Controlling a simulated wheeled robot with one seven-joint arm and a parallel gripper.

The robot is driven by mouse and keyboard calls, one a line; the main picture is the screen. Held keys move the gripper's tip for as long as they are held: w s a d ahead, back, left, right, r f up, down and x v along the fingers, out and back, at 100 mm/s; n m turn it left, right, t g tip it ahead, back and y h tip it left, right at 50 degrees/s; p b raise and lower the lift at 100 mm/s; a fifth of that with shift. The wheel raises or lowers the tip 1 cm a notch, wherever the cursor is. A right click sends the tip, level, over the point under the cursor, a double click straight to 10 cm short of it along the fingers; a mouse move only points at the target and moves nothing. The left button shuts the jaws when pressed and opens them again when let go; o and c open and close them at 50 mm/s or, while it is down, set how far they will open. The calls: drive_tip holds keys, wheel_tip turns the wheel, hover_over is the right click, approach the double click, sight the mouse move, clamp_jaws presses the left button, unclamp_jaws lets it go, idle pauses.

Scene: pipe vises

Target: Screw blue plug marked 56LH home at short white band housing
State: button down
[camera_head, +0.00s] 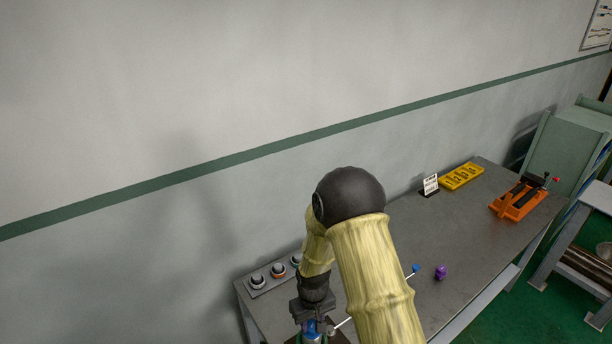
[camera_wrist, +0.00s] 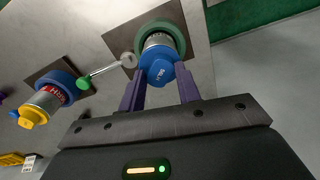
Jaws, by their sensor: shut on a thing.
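The plug sits at the mouth of a housing with a pale band (camera_wrist: 158,41) inside a dark green ring. The plug hides part of that mouth, so I cannot tell how deep it sits. In the head view, my gripper (camera_head: 313,318) is at the near end of the bench, with a bit of blue between the fingers.
A second housing (camera_wrist: 47,98) with a red-marked band, blue ring and yellow plug stands to the left in the wrist view. A green-ended rod (camera_wrist: 84,83) lies between the housings. The bench holds a purple piece (camera_head: 441,272), yellow tray (camera_head: 461,177) and orange vise (camera_head: 518,200).

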sight(312, 325)
idle(0.3)
drive_tip(key=c, duration=0.9)
unclamp_jaws()
drive_tip(key=shift+r, duration=0.1)
wheel_tip(312, 325, up, 17)
drive_tip(key=b, duration=0.3)
drive_tip(key=shift+r, duration=0.1)
drive_tip(key=s+d+m+t, duration=0.1)
drive_tip(key=s+d, duration=0.3)
drive_tip(key=s+d+m, duration=0.2)
drive_tip(key=s+d, duration=0.2)
drive_tip(key=d, duration=0.1)
drive_tip(key=s+d+r+m+t, duration=0.1)
drive_tip(key=s+d+m, duration=0.1)
drive_tip(key=s+d, duration=0.2)
drive_tip(key=shift+s+d+r+t, duration=0.1)
drive_tip(key=shift+s+d+t, duration=0.15)
drive_tip(key=shift+d+t, duration=0.05)
